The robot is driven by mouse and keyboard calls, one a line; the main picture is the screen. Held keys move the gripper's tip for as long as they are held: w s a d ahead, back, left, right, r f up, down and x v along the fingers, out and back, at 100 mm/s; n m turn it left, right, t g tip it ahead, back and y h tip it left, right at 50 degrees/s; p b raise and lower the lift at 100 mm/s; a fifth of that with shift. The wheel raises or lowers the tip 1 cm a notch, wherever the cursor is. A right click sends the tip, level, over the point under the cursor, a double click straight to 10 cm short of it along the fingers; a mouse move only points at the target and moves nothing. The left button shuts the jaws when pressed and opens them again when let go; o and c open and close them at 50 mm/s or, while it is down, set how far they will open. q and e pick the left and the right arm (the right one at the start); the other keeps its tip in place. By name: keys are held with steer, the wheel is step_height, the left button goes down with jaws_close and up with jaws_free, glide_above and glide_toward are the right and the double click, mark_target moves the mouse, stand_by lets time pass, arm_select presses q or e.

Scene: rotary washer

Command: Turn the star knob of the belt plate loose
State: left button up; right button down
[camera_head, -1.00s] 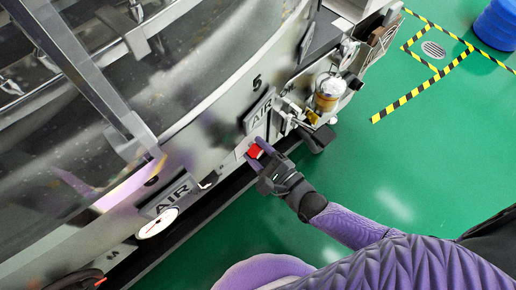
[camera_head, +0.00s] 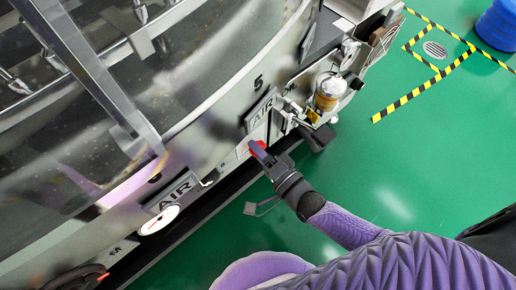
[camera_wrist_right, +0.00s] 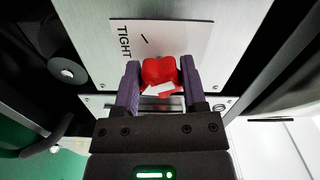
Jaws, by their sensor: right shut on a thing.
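The red star knob (camera_wrist_right: 160,72) sits on a pale plate (camera_wrist_right: 178,38) with the word TIGHT and a short black mark, in the right wrist view. My right gripper (camera_wrist_right: 160,80) has its two purple fingers on either side of the knob and is shut on it. In the head view the red knob (camera_head: 257,148) shows at the machine's lower side, partly hidden by my right gripper (camera_head: 262,156). A small white patch shows on the knob's near face. My left gripper is not in view.
A fitting with a clear bowl (camera_head: 328,92) stands right of the knob. Green floor (camera_head: 400,160) is open at right, with a blue drum (camera_head: 497,24) at the far corner.

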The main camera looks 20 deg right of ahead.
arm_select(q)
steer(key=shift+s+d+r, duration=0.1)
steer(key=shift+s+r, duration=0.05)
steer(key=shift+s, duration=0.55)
arm_select(e)
steer(key=n, duration=0.4)
steer(key=shift+f+n, duration=0.2)
steer(key=shift+n, duration=0.2)
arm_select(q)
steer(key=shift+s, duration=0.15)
arm_select(e)
steer(key=shift+n, duration=0.3)
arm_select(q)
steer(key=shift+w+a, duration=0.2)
arm_select(e)
steer(key=shift+c, duration=0.7)
jaws_free()
steer(key=shift+d+r, duration=0.1)
arm_select(q)
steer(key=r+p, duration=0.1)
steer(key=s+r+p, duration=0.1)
steer(key=p, duration=0.1)
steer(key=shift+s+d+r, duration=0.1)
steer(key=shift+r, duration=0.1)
arm_select(e)
steer(key=v, duration=1)
